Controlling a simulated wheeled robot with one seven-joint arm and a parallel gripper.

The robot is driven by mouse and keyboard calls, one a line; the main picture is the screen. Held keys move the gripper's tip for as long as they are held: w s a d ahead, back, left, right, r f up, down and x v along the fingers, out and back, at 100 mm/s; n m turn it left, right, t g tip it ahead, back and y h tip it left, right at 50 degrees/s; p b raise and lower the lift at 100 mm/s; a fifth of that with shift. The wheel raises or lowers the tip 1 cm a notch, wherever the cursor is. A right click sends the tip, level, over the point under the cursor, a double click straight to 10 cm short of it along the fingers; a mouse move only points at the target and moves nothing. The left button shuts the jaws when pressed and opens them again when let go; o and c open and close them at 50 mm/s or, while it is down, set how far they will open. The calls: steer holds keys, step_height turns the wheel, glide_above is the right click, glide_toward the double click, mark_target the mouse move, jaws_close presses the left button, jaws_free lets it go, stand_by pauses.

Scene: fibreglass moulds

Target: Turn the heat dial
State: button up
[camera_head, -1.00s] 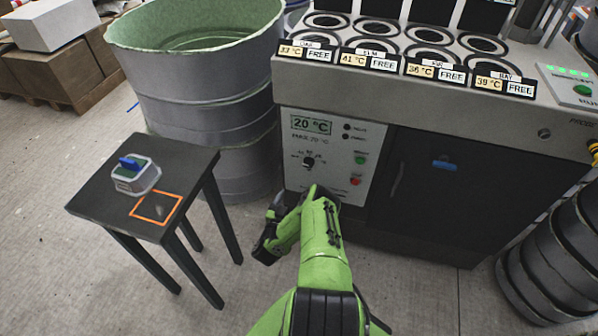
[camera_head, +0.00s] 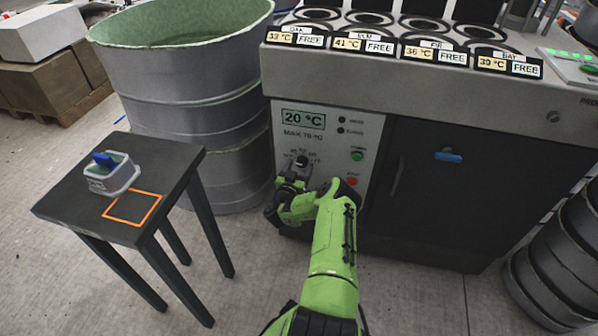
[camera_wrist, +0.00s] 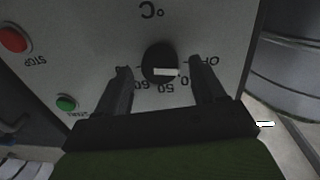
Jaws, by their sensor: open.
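The heat dial is a round black knob (camera_head: 301,161) with a printed scale, on the light control panel (camera_head: 325,125) of the machine. In the wrist view the dial (camera_wrist: 160,64) has a white pointer mark and the picture is upside down. My gripper (camera_head: 292,178) is just below and in front of the dial in the head view. In the wrist view its two open fingers (camera_wrist: 160,80) stand on either side of the dial, with gaps between them and it. The display (camera_head: 303,118) reads 20 °C, with MAX 70 °C under it.
A green button (camera_head: 357,155) and a red stop button (camera_head: 352,181) sit right of the dial. A dark cabinet door (camera_head: 440,190) is farther right. A large metal drum (camera_head: 190,100) and a small black table (camera_head: 165,165) stand to the left.

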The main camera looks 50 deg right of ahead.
steer(key=c, duration=1.1)
steer(key=shift+o, duration=0.2)
steer(key=shift+m+p, duration=0.3)
steer(key=shift+p, duration=0.05)
steer(key=shift+r+m+p, duration=0.1)
steer(key=shift+m+p, duration=0.45)
steer(key=shift+m, duration=0.45)
steer(key=m+p, duration=0.1)
steer(key=m, duration=0.3)
steer(key=shift+s+y+p, duration=0.15)
steer(key=shift+y+p, duration=0.15)
steer(key=m, duration=0.4)
steer(key=shift+m+p, duration=0.3)
steer(key=shift+s+m+t+y, duration=0.1)
steer(key=shift+m+t+y, duration=0.3)
steer(key=shift+m, duration=1.4)
steer(key=shift+f, duration=0.2)
